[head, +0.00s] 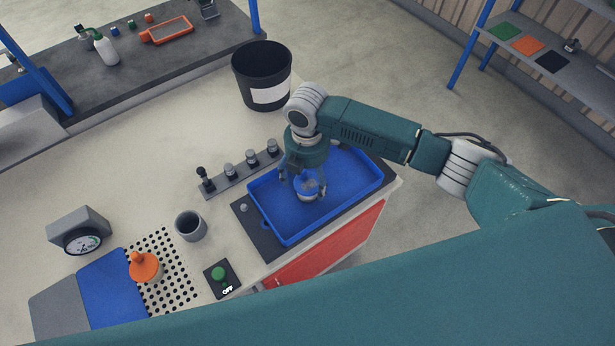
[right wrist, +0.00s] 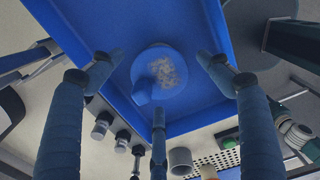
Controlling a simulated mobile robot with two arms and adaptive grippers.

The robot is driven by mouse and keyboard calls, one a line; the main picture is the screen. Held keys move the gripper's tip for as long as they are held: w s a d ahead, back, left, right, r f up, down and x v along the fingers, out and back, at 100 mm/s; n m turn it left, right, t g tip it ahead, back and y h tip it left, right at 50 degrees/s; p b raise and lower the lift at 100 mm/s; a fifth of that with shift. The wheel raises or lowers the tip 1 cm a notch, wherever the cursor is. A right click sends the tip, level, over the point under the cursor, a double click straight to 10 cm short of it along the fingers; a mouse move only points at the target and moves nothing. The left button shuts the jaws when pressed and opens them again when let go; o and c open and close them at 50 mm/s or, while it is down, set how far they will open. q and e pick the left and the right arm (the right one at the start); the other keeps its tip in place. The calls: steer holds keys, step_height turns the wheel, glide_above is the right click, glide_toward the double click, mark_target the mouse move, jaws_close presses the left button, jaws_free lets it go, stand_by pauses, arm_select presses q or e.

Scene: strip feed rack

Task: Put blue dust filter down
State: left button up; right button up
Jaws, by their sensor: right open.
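The blue dust filter (head: 309,185) is a round blue piece with a dusty, speckled patch on its top and a small tab at its side. It sits in the blue tray (head: 345,203), towards the tray's left half. It also shows in the right wrist view (right wrist: 160,72), upright on the tray floor as far as I can tell. My right gripper (head: 307,190) is open directly above it, with its fingers spread around the filter and apart from it in the wrist view. The fingers partly hide the filter in the head view. My left gripper is not in view.
A rack of several dark-and-silver knobs (head: 240,167) stands just left of the tray. A grey cup (head: 189,226), a green button box (head: 221,278), an orange-topped piece (head: 145,266) and a gauge (head: 82,240) stand further left. A black bin (head: 262,72) is behind.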

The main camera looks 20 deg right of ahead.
mark_target(307, 183)
step_height(307, 183, up, 12)
steer(key=b, duration=0.1)
steer(key=shift+r+b, duration=0.15)
steer(key=shift+b, duration=0.25)
stand_by(0.3)
